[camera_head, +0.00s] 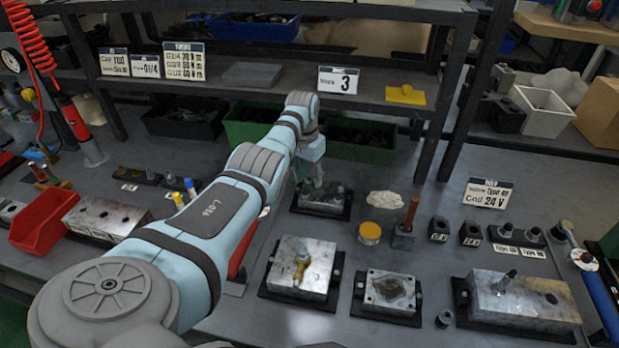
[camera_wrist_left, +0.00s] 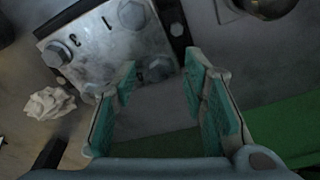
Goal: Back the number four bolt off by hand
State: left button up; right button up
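A grey metal block (camera_head: 324,200) sits on a black base in the middle of the bench, below my left gripper (camera_head: 313,181). In the left wrist view the block (camera_wrist_left: 105,50) carries several hex-head bolts at its corners, with a 3 and a 1 marked on top. My left gripper (camera_wrist_left: 163,72) is open, its teal-padded fingers apart. One bolt head (camera_wrist_left: 159,68) shows between the fingertips, and I cannot tell whether they touch it. Its number cannot be read. My right gripper is not in view.
Metal blocks (camera_head: 322,258) (camera_head: 391,290) stand nearer. Green bins (camera_head: 250,124) are behind. A red bin (camera_head: 42,222) is at left.

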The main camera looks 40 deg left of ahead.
pick_arm(q)
jog(key=shift+r, duration=0.1)
grip_shut()
jog(key=n, duration=0.5)
jog(key=shift+d+n+y, duration=0.1)
jog(key=shift+n+y, duration=0.2)
jog(key=n, duration=0.6)
jog(key=shift+g, duration=0.4)
jog(key=shift+c, duration=1.3)
grip_release()
jog(key=m, duration=0.9)
jog(key=shift+t, duration=0.4)
jog(key=m+h, duration=0.1)
jog(key=m, duration=0.6)
